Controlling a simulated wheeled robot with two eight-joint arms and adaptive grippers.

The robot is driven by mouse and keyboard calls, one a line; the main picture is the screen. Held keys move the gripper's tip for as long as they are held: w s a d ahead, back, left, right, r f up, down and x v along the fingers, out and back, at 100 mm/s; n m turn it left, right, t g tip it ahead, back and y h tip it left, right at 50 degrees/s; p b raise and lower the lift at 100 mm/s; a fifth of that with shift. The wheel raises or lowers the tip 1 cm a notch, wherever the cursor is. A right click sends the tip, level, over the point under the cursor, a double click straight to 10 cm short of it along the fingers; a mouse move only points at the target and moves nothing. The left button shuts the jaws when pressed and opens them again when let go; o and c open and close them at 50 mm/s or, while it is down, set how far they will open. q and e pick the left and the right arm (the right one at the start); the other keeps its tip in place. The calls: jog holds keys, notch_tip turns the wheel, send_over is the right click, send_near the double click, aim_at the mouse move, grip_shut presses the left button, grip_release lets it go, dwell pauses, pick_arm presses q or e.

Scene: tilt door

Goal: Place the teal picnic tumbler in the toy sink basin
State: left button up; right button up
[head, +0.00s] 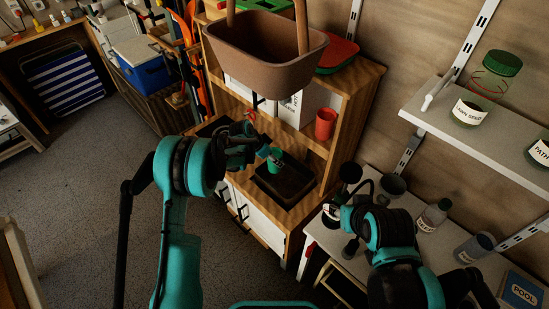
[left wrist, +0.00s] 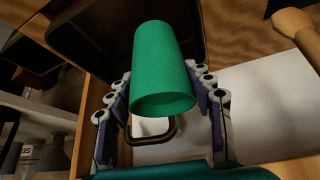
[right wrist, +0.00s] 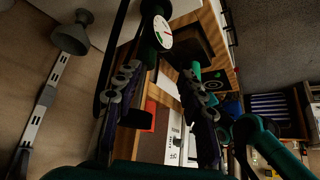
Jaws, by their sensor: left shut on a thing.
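The teal tumbler (head: 273,166) is held by my left gripper (head: 266,154) at the dark sink basin (head: 292,190) in the wooden toy kitchen. In the left wrist view the tumbler (left wrist: 163,65) lies between both fingers (left wrist: 162,110), with its wide end toward the camera. The dark basin (left wrist: 85,35) shows behind it. I cannot tell whether the tumbler touches the basin. My right gripper (right wrist: 165,100) is open and empty, its fingers spread wide. In the head view it is over the white table right of the kitchen, partly hidden by its arm.
A bottle (head: 433,215) and grey cups (head: 391,186) stand on the right table. A round dial (right wrist: 161,32) is near my right gripper. Grey floor is clear at left.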

pick_arm(q)
notch_tip(320, 180, down, 6)
jog(key=b, duration=0.4)
jog(key=shift+f+b, duration=0.2)
jog(key=shift+b, duration=0.2)
jog(key=shift+f, duration=0.45)
jog(key=shift+f, duration=0.25)
jog(key=o, duration=1.2)
jog(key=v, duration=1.2)
